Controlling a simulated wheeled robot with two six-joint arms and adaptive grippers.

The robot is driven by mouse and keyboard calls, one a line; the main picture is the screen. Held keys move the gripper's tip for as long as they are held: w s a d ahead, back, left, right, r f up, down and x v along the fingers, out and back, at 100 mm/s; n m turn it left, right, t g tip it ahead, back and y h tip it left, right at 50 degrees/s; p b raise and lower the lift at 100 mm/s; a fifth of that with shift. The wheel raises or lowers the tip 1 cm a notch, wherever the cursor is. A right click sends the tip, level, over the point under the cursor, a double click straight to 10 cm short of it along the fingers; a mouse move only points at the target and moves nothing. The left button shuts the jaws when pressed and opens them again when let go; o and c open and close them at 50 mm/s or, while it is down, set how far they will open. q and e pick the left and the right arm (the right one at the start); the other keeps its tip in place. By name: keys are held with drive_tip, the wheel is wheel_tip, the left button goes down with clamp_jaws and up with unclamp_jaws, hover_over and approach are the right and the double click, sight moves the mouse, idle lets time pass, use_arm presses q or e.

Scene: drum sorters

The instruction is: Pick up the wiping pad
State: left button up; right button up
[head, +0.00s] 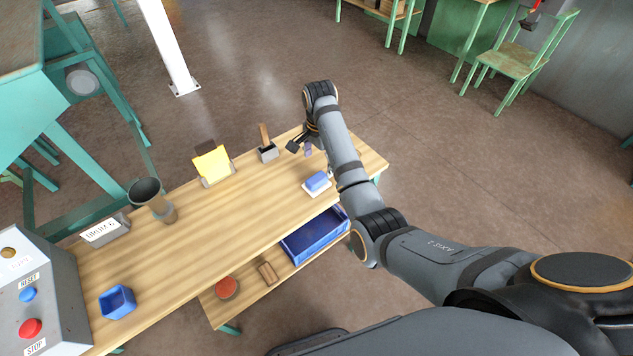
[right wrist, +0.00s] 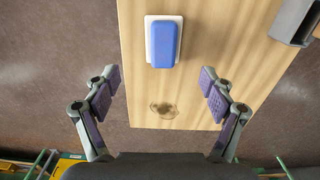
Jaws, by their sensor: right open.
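The wiping pad (head: 317,181) is a blue block on a small white base near the right end of the wooden table. It also shows in the right wrist view (right wrist: 164,44), upper middle, ahead of the fingers. My right gripper (head: 301,147) is above the table, beyond the pad and apart from it. In the right wrist view its two purple-padded fingers (right wrist: 160,85) are spread wide with nothing between them. My left gripper is in neither view.
The wooden table (head: 240,206) carries a grey holder (head: 267,153), a yellow card stand (head: 212,165), a dark cup (head: 147,191), a blue tray (head: 117,302) and a button box (head: 38,300). A blue bin (head: 316,238) is on the shelf below. A brown stain (right wrist: 163,109) marks the tabletop.

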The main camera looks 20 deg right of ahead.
sight(316, 180)
wheel_tip(316, 180, down, 4)
drive_tip(key=shift+r, duration=0.1)
drive_tip(key=f, duration=0.2)
drive_tip(key=a+f+p, duration=0.1)
drive_tip(key=f, duration=0.1)
drive_tip(key=shift+f, duration=0.15)
drive_tip(key=shift+w+f, duration=0.1)
drive_tip(key=shift+f, duration=0.35)
drive_tip(key=c, duration=0.8)
drive_tip(key=shift+s, duration=0.25)
drive_tip(key=c, duration=0.9)
